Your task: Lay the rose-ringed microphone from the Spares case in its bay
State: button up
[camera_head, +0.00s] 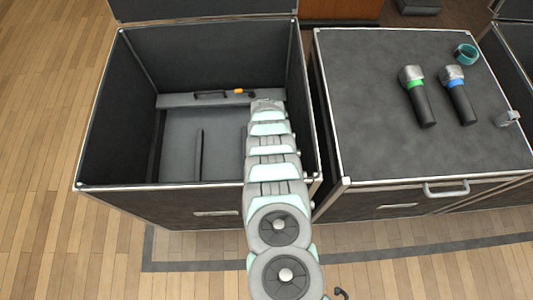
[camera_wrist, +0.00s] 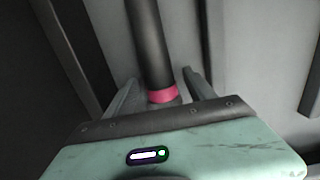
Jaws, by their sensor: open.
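The rose-ringed microphone (camera_wrist: 150,45) shows in the wrist view as a dark handle with a rose ring (camera_wrist: 164,96) near its lower end. It lies over a grey surface between dark dividers. My gripper (camera_wrist: 160,76) is open, with one finger on each side of the microphone near the ring. The microphone's head is mostly hidden behind the gripper body. In the head view my arm reaches down into an open dark case (camera_head: 123,187) with a grey floor and low dividers. The gripper and the microphone are hidden there; no case label is readable.
A closed case (camera_head: 375,150) stands to the right. On its lid lie a green-ringed microphone (camera_head: 418,97), a blue-ringed microphone (camera_head: 459,96), a teal ring (camera_head: 466,54) and a small grey item (camera_head: 507,118). High walls surround the open case's inside. Wooden floor lies around.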

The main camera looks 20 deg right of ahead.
notch_tip(320, 180, up, 11)
jog(key=p, duration=0.5)
jog(key=shift+w, duration=0.3)
jog(key=shift+d+p, duration=0.1)
jog(key=shift+p, duration=0.2)
notch_tip(320, 180, up, 8)
jog(key=p, duration=0.6)
jog(key=shift+f, duration=0.1)
dwell(0.6)
